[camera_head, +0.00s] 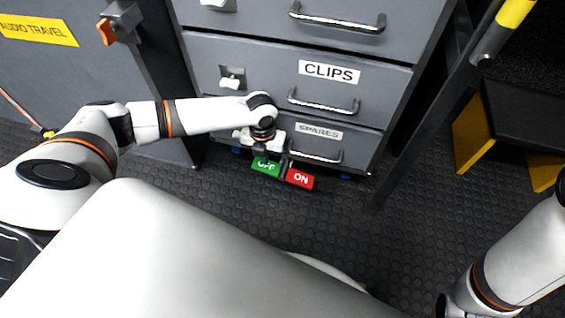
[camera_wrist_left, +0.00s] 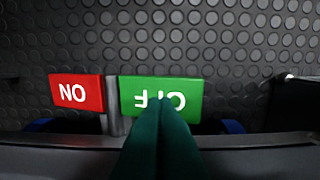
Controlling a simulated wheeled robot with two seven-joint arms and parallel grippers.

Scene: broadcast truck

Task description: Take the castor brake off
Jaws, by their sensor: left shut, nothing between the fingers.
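The castor brake shows as a green OFF pad (camera_head: 273,172) and a red ON pad (camera_head: 300,179) at the foot of the grey drawer cabinet (camera_head: 262,55). In the left wrist view the green pad (camera_wrist_left: 135,92) and the red pad (camera_wrist_left: 75,92) sit either side of a grey post. My left gripper (camera_head: 264,155) is shut and empty at the green pad. Its dark green fingers (camera_wrist_left: 163,112) cover the lower middle of that pad in the left wrist view. I cannot tell whether they touch it. My right gripper is out of view.
Drawer handles (camera_head: 325,106) stick out just above the pads. A dark upright post (camera_head: 415,135) stands right of the cabinet, and a black and yellow step (camera_head: 505,125) lies beyond it. The studded floor (camera_head: 330,220) in front is clear.

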